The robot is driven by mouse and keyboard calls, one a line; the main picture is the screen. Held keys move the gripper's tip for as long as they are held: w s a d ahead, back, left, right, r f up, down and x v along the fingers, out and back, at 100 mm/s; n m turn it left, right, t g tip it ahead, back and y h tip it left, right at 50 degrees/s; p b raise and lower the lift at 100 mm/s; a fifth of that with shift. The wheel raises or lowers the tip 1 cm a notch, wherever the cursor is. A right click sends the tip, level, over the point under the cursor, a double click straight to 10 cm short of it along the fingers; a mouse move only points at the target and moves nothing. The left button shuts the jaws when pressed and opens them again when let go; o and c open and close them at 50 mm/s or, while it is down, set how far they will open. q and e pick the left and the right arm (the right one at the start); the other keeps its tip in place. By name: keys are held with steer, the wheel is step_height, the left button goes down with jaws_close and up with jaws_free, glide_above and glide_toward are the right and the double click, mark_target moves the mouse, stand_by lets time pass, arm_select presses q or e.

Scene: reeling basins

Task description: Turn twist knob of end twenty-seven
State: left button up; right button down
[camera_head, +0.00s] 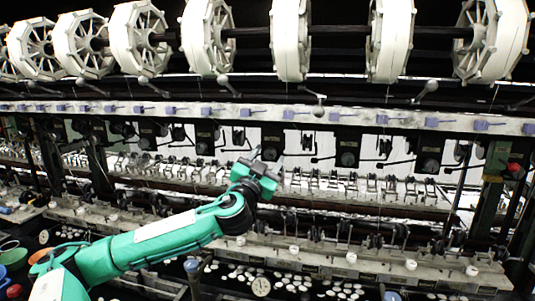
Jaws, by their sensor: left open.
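Small purple fittings (383,119) line the pale rail (360,117) above. I cannot tell which part is the twist knob of end twenty-seven, as no number is readable. My right gripper is not in view.
Large white reels (208,36) hang on a dark shaft along the top. A row of small metal guides (345,182) runs behind my gripper. White cocoons (292,281) lie in the basin below. Coloured bowls (14,258) stand at the lower left. A red button (514,167) is at the right.

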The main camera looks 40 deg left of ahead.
arm_select(q)
steer(key=shift+w, duration=0.2)
steer(key=shift+c, duration=0.4)
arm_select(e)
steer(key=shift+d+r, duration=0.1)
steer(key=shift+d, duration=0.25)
arm_select(q)
steer(key=c, duration=0.9)
